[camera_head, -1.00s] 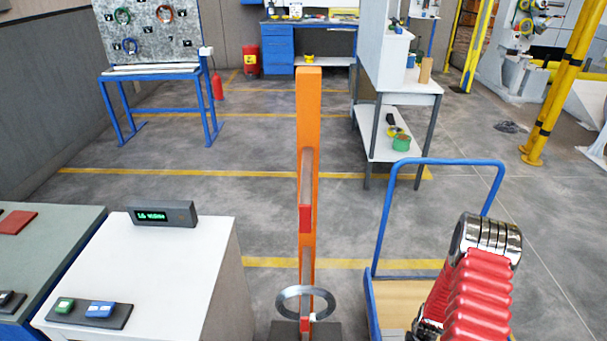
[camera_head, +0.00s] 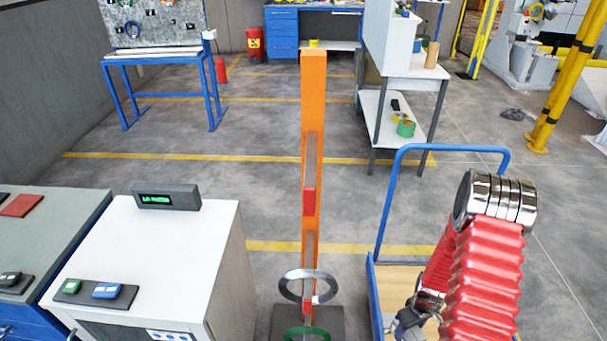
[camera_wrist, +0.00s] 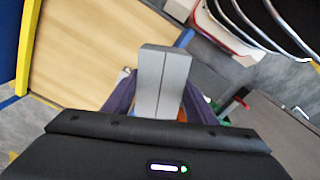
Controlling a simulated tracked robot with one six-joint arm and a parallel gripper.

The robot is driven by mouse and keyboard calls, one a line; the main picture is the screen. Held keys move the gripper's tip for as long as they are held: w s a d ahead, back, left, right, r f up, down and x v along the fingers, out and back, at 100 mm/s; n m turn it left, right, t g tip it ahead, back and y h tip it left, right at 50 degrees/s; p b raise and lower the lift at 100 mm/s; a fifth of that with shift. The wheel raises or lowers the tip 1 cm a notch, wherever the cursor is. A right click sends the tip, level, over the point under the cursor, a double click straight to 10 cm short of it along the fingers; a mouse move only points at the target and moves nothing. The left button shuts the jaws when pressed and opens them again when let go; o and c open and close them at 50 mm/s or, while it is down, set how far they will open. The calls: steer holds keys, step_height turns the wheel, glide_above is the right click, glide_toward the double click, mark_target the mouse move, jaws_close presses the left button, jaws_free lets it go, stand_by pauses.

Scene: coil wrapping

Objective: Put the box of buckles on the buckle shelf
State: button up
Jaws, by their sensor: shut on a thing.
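My gripper (camera_head: 408,322) is low in the head view, over the cart, and partly hidden by my red-sleeved arm. In the wrist view a grey box-like thing (camera_wrist: 163,80) with a seam down its middle sits between dark purplish fingers, and the gripper is shut on it. I cannot tell for sure that it is the box of buckles; no buckles are visible. A white shelf unit (camera_head: 418,72) with several small items stands beyond the cart. I cannot tell whether it is the buckle shelf.
A blue-handled cart (camera_head: 440,148) with a wooden deck (camera_wrist: 95,45) is below the gripper. An orange post (camera_head: 313,90) with a metal ring (camera_head: 308,273) and a green ring (camera_head: 305,333) stands left of it. A white cabinet (camera_head: 170,235) is farther left.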

steer(key=w+a+r+m, duration=0.1)
steer(key=w+a+r, duration=0.3)
steer(key=r, duration=0.8)
steer(key=w+a+r+m, duration=0.1)
steer(key=w+a+r, duration=0.3)
steer(key=a+r, duration=0.4)
steer(key=w+a+r+m, duration=0.2)
steer(key=w+a+r, duration=0.3)
steer(key=r, duration=1.1)
steer(key=shift+a, duration=0.9)
steer(key=shift+f, duration=0.1)
steer(key=s+f, duration=0.4)
steer(key=f, duration=1.1)
steer(key=shift+s, duration=0.15)
